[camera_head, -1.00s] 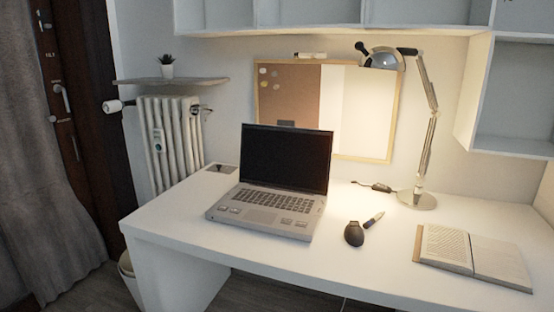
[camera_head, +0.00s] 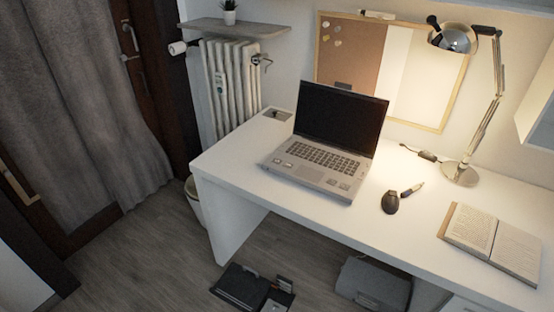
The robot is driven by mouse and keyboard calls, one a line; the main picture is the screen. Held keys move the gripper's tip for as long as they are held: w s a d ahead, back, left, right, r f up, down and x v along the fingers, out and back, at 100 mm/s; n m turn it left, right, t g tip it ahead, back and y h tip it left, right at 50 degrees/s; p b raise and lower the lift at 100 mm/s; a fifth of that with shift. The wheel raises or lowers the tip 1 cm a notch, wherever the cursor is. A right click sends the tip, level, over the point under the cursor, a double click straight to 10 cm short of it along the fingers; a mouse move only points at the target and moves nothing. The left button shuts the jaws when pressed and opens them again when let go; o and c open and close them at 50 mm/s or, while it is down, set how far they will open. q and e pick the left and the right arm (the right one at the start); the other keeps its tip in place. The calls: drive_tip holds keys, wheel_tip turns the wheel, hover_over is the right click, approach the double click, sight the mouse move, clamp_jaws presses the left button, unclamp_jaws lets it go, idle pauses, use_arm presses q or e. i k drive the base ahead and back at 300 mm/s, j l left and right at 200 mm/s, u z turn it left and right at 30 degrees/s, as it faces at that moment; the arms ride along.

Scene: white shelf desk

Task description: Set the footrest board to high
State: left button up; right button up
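A dark flat board with smaller black and grey parts at its right side (camera_head: 243,287) lies on the floor at the bottom edge of the view, in front of the desk. It looks like the footrest, but its lower part is cut off and I cannot tell its height setting. Neither of my grippers is in the head view.
The white desk (camera_head: 225,160) stands above, with a laptop (camera_head: 318,165), mouse (camera_head: 390,202), lamp (camera_head: 461,173) and open book (camera_head: 490,242) on it. A grey box-like object (camera_head: 373,283) is under the desk. A bin (camera_head: 193,195) stands left of the desk leg. The floor at left is clear.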

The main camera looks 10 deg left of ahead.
sight(242, 286)
drive_tip(key=u, duration=0.75)
